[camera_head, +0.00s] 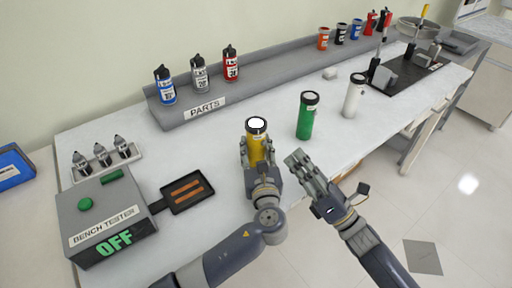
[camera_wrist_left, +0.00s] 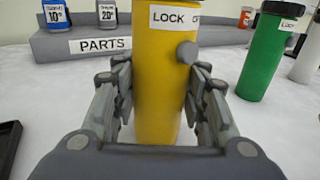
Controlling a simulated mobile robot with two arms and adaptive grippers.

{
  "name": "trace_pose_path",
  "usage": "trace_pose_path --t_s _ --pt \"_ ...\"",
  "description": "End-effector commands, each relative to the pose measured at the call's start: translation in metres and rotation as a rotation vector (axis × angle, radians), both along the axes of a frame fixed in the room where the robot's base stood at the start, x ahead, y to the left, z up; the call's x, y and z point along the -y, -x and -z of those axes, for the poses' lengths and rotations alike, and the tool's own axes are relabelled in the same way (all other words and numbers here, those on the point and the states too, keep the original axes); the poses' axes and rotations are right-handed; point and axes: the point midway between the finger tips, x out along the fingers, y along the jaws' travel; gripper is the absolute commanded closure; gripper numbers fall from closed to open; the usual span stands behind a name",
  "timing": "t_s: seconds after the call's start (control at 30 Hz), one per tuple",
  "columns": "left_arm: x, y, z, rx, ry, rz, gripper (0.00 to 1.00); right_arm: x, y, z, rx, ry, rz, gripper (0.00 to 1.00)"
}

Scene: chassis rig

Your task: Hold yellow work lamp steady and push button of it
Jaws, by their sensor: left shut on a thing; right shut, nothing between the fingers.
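The yellow work lamp (camera_head: 257,148) stands upright on the white bench in the head view, with a round white top and a dark rim. In the left wrist view the yellow lamp (camera_wrist_left: 158,85) fills the middle; it bears a "LOCK" label and a round grey button (camera_wrist_left: 187,52) on its right side. My left gripper (camera_head: 257,160) is shut on the lamp, one finger on each side; its fingers also show in the left wrist view (camera_wrist_left: 158,105). My right gripper (camera_head: 297,160) is shut and empty, to the right of the lamp and apart from it.
A green lamp (camera_head: 307,118) and a white lamp (camera_head: 354,96) stand to the right. A grey bench tester (camera_head: 105,215) reading "OFF" and a black tray (camera_head: 187,192) are at left. A parts shelf (camera_head: 270,90) with several bottles runs along the back.

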Motion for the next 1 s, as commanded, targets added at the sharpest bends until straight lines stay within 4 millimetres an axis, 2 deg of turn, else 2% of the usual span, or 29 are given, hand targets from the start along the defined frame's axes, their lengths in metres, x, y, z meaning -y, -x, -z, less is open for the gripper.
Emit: trace_pose_path --t_s 0.2,0.23,0.3,0.73,0.87,1.0 --pt "0.0 0.0 0.0 -0.001 0.0 0.0 0.92 0.0 0.0 0.0 0.001 0.001 0.0 1.0" --pt "0.0 0.0 0.0 -0.001 0.0 0.0 0.53 0.0 0.0 0.0 0.001 0.001 0.0 1.0" --pt "0.0 0.0 0.0 -0.001 0.0 0.0 0.37 0.0 0.0 0.0 0.001 0.001 0.0 1.0" --pt "0.001 0.005 0.0 0.0 0.0 0.001 0.36 0.0 0.0 0.0 0.001 0.001 0.0 1.0" --pt "0.004 0.023 0.002 -0.003 0.0 0.002 0.36 0.0 0.0 0.0 0.001 0.001 0.0 1.0" --pt "0.008 0.054 0.002 -0.004 0.002 0.003 0.36 0.0 0.0 0.0 0.001 0.001 0.0 1.0"
